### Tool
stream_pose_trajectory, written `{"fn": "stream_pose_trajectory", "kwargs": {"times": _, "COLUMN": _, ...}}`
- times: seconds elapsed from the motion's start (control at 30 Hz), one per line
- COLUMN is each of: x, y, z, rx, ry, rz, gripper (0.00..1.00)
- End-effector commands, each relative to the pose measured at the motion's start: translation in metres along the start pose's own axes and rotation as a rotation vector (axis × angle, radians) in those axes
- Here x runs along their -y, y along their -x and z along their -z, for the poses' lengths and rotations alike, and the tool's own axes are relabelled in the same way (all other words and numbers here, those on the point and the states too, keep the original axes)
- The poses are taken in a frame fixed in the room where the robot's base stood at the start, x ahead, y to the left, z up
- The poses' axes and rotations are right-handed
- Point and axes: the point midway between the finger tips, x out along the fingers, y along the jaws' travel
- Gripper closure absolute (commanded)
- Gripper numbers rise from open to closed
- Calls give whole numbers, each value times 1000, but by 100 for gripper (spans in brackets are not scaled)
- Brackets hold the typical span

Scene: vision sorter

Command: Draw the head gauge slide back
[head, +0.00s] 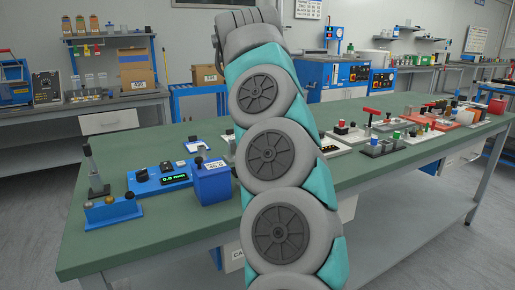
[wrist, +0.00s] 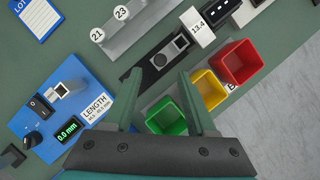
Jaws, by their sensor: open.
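In the wrist view a blue gauge panel (wrist: 45,118) marked LENGTH carries a green 0.0 mm display (wrist: 68,131), a black knob (wrist: 33,139) and a black switch (wrist: 40,104). A grey metal piece with a square end (wrist: 60,91) lies on it, perhaps the slide; I cannot tell for sure. The head view shows a blue panel (head: 148,186) with a 0.0 mm display. My gripper (wrist: 160,78) is open and empty, right of the panel, over a dark bar with a grey block (wrist: 163,59). My arm hides the gripper in the head view.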

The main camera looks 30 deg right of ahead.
Motion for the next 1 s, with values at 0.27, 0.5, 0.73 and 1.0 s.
{"fn": "stream_pose_trajectory", "kwargs": {"times": 0.27, "x": 1, "y": -31, "z": 0, "rx": 1, "ry": 2, "rz": 1, "gripper": 43}}
{"fn": "stream_pose_trajectory", "kwargs": {"times": 0.5, "x": 1, "y": -50, "z": 0, "rx": 0, "ry": 0, "rz": 2, "gripper": 43}}
{"fn": "stream_pose_trajectory", "kwargs": {"times": 0.73, "x": 0, "y": -53, "z": 0, "rx": 1, "ry": 2, "rz": 1, "gripper": 43}}
{"fn": "stream_pose_trajectory", "kwargs": {"times": 1.0, "x": 0, "y": -53, "z": 0, "rx": 2, "ry": 1, "rz": 1, "gripper": 59}}
